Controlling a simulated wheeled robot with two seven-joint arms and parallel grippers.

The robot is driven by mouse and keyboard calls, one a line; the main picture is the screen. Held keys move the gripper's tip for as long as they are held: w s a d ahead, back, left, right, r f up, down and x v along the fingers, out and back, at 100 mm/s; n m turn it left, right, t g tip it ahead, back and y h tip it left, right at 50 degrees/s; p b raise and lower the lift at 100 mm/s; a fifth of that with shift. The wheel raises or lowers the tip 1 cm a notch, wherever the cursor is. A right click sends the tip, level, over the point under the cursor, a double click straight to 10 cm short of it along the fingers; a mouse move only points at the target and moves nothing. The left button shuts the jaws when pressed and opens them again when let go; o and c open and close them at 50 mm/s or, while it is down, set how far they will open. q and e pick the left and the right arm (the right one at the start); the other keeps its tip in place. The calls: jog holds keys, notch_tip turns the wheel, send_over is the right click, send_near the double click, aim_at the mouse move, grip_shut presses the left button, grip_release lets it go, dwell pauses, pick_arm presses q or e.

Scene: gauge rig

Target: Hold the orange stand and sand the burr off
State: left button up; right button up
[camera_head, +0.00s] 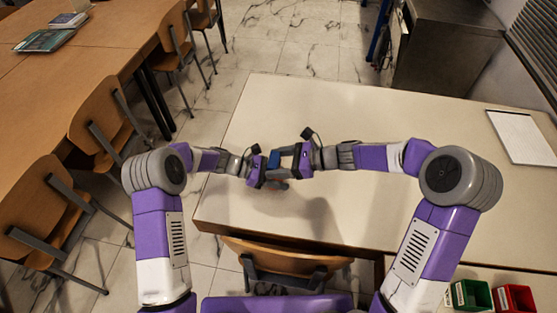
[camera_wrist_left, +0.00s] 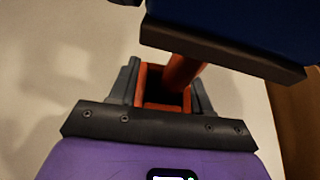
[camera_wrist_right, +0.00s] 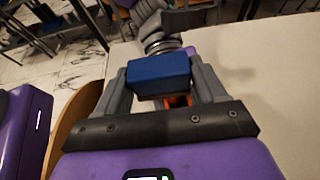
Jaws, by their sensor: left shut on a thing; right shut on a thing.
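The orange stand (camera_wrist_left: 178,74) shows in the left wrist view as an orange frame with a round post. My left gripper (camera_wrist_left: 165,88) is shut on it low over the table. A blue sanding block (camera_wrist_right: 158,74) with a dark underside is between the fingers of my right gripper (camera_wrist_right: 160,82), which is shut on it. The block (camera_wrist_left: 235,25) hangs over the post in the left wrist view; whether they touch I cannot tell. A bit of orange shows below the block in the right wrist view. In the head view the block (camera_head: 274,160) sits between both grippers. The burr is hidden.
The pale table (camera_head: 400,120) is mostly clear beyond my arms. A white notepad (camera_head: 523,136) lies at its right. A wooden chair (camera_head: 285,255) stands at the near edge.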

jog(key=shift+f, duration=0.25)
pick_arm(q)
jog(key=shift+r, duration=0.1)
pick_arm(e)
jog(key=shift+w+d, duration=0.25)
jog(key=shift+w, duration=0.5)
jog(key=shift+w+d, duration=0.2)
jog(key=shift+w, duration=0.55)
jog(key=shift+s+a, duration=0.2)
jog(key=shift+s, duration=0.65)
jog(key=shift+s+a, duration=0.2)
jog(key=shift+s, duration=0.6)
jog(key=shift+w, duration=0.1)
jog(key=shift+w+d, duration=0.15)
jog(key=shift+w, duration=0.55)
